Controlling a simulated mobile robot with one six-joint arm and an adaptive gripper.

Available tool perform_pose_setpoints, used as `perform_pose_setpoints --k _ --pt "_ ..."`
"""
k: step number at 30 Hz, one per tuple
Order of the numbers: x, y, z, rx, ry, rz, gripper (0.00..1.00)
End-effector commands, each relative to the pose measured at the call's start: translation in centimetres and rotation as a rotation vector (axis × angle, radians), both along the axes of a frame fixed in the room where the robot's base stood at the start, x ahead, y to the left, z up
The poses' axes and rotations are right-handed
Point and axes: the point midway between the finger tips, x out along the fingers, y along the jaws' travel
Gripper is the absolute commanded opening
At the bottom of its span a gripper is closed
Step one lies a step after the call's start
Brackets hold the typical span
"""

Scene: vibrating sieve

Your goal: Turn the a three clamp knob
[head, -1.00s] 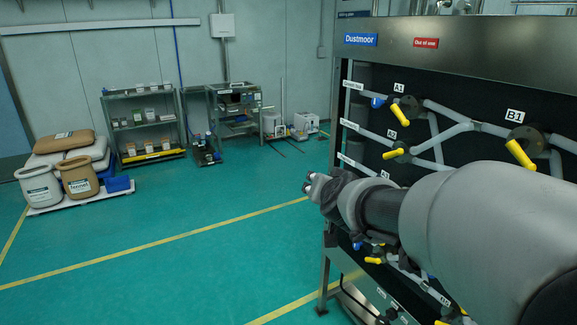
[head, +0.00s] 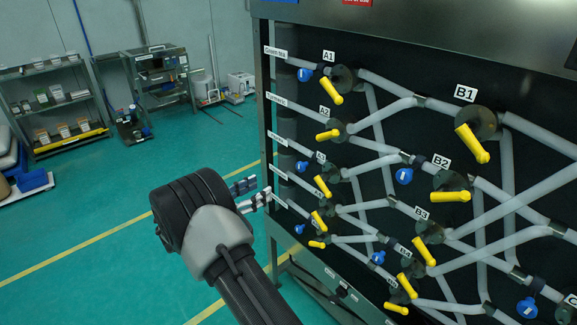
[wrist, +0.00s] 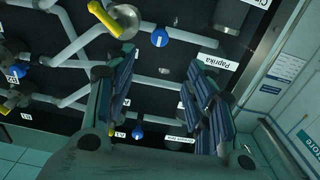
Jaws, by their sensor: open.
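The A3 clamp knob (head: 303,165) is small, round and blue, on the third pipe from the top, right of the Paprika label. In the wrist view, where the panel looks upside down, a blue knob (wrist: 159,37) up and left of the Paprika label appears to be the same one. My gripper (head: 258,191) is open and empty, left of the panel and lower than the knob in the head view. In the wrist view the knob shows beyond the gap between the fingers (wrist: 158,98), apart from them. The fingers hide part of the pipes and labels.
A yellow valve handle (head: 322,186) is close to the knob, with other yellow handles and blue knobs (head: 304,75) around it. Grey pipes (head: 385,108) cross the dark panel. Open green floor (head: 100,215) lies left of the panel. Shelves (head: 58,105) stand far back.

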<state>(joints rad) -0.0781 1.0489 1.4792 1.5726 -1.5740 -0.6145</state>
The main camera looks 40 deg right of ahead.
Motion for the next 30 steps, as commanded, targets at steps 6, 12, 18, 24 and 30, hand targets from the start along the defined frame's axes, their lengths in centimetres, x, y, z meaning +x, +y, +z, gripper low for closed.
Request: perform_pose_setpoints --k 6,12,18,24,30 --pt "0.2 -4.4 -0.2 0.002 -0.002 -0.003 0.49" --pt "0.6 -8.8 -0.2 0.001 -0.002 -0.002 0.49" --pt "0.9 -12.9 -0.2 0.002 -0.002 0.000 0.49" --pt "1.2 -15.5 -0.1 0.002 -0.001 0.001 0.49" --pt "1.3 -16.3 0.0 0.001 -0.001 0.004 0.49"
